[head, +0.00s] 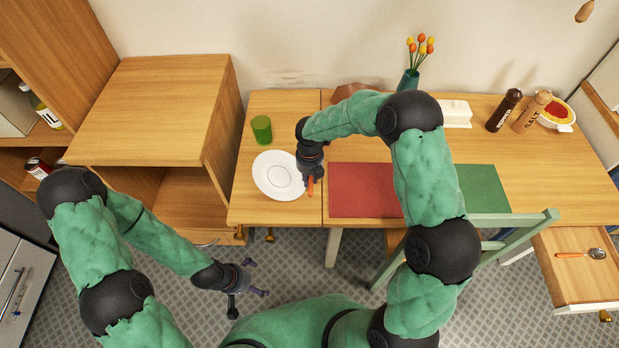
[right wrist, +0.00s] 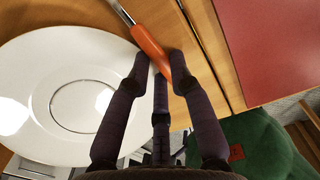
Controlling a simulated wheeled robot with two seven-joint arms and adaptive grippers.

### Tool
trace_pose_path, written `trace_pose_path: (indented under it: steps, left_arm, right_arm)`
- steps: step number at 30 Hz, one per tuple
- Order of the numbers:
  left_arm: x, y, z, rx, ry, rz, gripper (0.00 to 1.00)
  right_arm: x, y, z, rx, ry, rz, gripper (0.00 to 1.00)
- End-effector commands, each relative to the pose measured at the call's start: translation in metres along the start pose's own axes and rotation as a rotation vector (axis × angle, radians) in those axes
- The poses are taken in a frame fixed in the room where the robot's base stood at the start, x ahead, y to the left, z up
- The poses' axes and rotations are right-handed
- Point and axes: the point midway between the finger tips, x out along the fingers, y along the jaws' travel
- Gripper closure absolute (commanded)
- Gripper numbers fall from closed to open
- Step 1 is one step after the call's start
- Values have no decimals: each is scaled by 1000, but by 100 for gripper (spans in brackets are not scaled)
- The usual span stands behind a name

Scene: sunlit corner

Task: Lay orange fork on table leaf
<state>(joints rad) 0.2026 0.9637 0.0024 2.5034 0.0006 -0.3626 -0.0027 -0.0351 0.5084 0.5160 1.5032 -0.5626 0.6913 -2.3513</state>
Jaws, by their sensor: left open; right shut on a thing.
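An orange-handled fork (right wrist: 150,45) is between the fingers of my right gripper (right wrist: 160,68) in the right wrist view; its metal end runs out of the top edge. In the head view the orange handle (head: 311,186) shows just below my right gripper (head: 312,178), at the right rim of a white plate (head: 265,186). The table leaf (head: 250,217) is the left part of the table, left of a dark seam, and the plate lies on it. I cannot tell whether the fork touches the table. My left gripper (head: 248,279) is open and empty above the floor.
A green cup (head: 262,129) stands behind the plate. A red mat (head: 358,190) lies right of the seam, a green mat (head: 483,188) farther right. A chair (head: 500,228) stands at the front. An open drawer (head: 575,275) at right holds an orange-handled spoon (head: 583,254).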

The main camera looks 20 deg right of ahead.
Motion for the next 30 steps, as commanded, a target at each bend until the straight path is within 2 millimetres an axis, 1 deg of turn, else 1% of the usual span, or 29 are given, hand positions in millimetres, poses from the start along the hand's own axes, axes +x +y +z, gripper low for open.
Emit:
trace_pose_path:
  steps: [1,2,20,23,26,29,30]
  left_arm:
    - [2,-1,0,0,0,0,0]
    - [2,-1,0,0,0,0,0]
    - [2,-1,0,0,0,0,0]
    - [1,0,0,0,0,0,0]
    - [-2,1,0,0,0,0,0]
    - [-10,4,0,0,0,0,0]
    - [-14,5,0,0,0,0,0]
  right_arm:
    - [16,-2,-10,-6,24,-8,72]
    - [16,-2,-10,-6,24,-8,68]
    - [17,-2,-12,-8,27,-7,68]
    - [12,-2,-12,-8,26,-7,68]
    - [0,-2,-12,-8,27,-8,68]
    - [-21,-1,-10,-8,23,-7,68]
    - [-31,-1,-9,-7,21,-7,68]
